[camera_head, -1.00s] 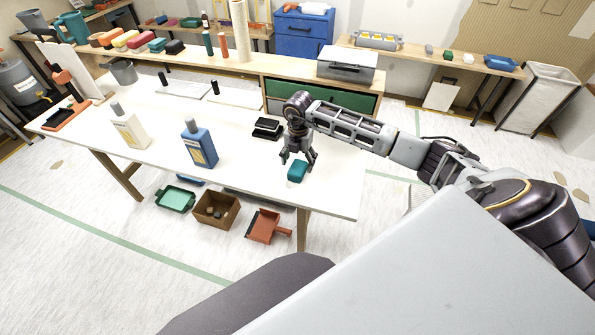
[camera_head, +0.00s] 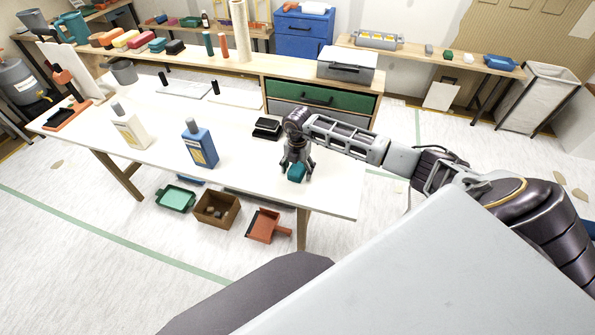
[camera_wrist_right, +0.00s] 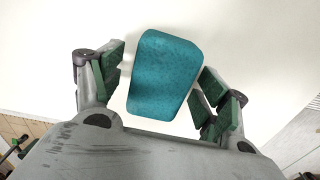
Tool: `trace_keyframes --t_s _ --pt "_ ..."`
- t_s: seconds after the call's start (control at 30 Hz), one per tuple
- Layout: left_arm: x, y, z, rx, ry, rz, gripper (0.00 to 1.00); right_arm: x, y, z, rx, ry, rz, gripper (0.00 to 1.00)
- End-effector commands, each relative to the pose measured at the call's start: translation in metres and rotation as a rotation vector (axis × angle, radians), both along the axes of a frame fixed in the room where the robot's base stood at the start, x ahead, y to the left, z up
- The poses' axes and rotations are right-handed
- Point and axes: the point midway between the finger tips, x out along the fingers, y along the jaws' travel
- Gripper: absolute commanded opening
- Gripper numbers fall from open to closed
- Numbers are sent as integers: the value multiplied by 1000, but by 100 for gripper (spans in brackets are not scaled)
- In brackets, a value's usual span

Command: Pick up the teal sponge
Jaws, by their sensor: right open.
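The teal sponge (camera_head: 296,173) lies on the white table (camera_head: 240,190) near its front right part. In the right wrist view the sponge (camera_wrist_right: 163,75) is a rounded block between the two fingers of my right gripper (camera_wrist_right: 163,92). The fingers stand open, with white tabletop showing on both sides of the sponge. In the head view my right gripper (camera_head: 296,168) points down over the sponge and hides part of it. My left gripper is not in view.
A black block stack (camera_head: 267,128) lies just behind and left of the gripper. A blue bottle (camera_head: 200,147) and a white bottle (camera_head: 130,130) stand farther left. The tabletop right of the sponge is clear.

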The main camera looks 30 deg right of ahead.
Motion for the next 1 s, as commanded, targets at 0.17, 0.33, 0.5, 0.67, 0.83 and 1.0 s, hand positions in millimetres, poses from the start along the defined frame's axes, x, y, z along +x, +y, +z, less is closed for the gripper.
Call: trace_keyframes --t_s 0.17,0.33,0.5,0.67,0.83,1.0 --pt "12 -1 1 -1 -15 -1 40 0 0 0 0 0 0 67" --pt "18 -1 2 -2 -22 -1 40 0 0 0 0 0 0 45" --pt "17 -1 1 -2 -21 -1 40 0 0 0 0 0 0 29" --pt "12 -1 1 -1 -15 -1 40 0 0 0 0 0 0 29" --pt "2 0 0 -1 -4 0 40 0 -1 4 -1 -1 -1 29" --pt "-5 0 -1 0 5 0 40 1 -1 16 -1 -3 -1 29"
